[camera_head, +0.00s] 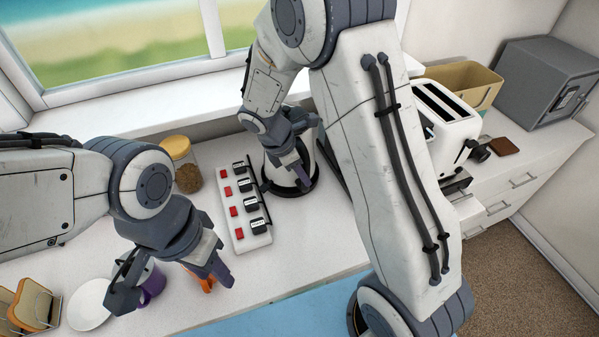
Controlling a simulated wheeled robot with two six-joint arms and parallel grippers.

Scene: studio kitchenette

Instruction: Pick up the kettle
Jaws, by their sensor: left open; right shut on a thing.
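My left gripper (172,283) is open and empty, above the front of the counter near a purple mug (152,284).
A white power strip (237,216) with red switches and several black plugs lies left of the kettle. A lidded jar (181,165), plate (90,306), bread rack (30,303) and orange item (201,280) are left. A toaster (447,122), bin (468,80) and grey box appliance (540,78) stand right.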

